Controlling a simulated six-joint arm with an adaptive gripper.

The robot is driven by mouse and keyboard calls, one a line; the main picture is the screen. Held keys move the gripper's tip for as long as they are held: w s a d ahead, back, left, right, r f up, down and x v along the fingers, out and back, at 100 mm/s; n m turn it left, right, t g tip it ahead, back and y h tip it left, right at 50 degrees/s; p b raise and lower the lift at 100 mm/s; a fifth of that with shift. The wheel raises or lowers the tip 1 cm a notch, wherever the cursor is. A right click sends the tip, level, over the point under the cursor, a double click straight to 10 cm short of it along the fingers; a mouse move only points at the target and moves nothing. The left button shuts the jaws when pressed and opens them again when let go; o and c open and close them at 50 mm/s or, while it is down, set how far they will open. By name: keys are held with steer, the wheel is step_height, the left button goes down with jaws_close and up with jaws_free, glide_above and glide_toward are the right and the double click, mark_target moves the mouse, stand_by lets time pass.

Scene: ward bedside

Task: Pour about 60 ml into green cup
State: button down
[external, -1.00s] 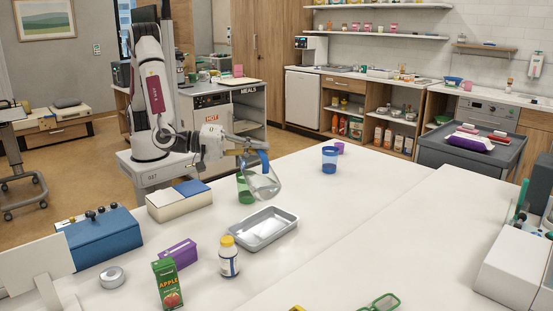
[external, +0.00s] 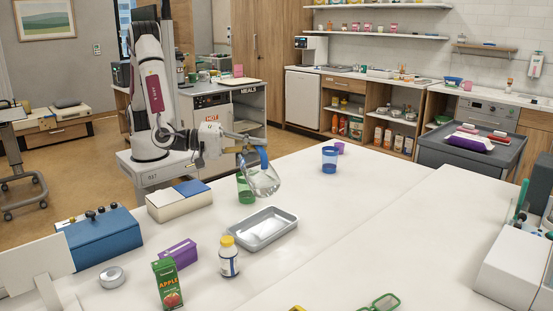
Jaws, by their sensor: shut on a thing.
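The green cup (external: 243,191) stands upright on the white table, partly hidden behind a clear pitcher. The clear pitcher (external: 264,182) has a blue handle (external: 263,158) and is tilted, held above the table at the cup's right. In this view it overlaps the cup's right side. My gripper (external: 253,151) is shut on the pitcher's handle. I cannot tell the liquid level in the pitcher or the cup, or whether a stream is falling.
A grey metal tray (external: 287,219) lies just in front of the cup. A white-and-blue box (external: 165,207) is to the left. A blue cup (external: 329,160) stands behind right. A pill bottle (external: 228,262), purple box (external: 183,250) and apple juice carton (external: 167,285) are nearer.

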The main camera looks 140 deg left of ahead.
steer(key=shift+s+a+r+n, duration=0.25)
steer(key=shift+s+n, duration=0.05)
steer(key=shift+s, duration=0.3)
stand_by(1.6)
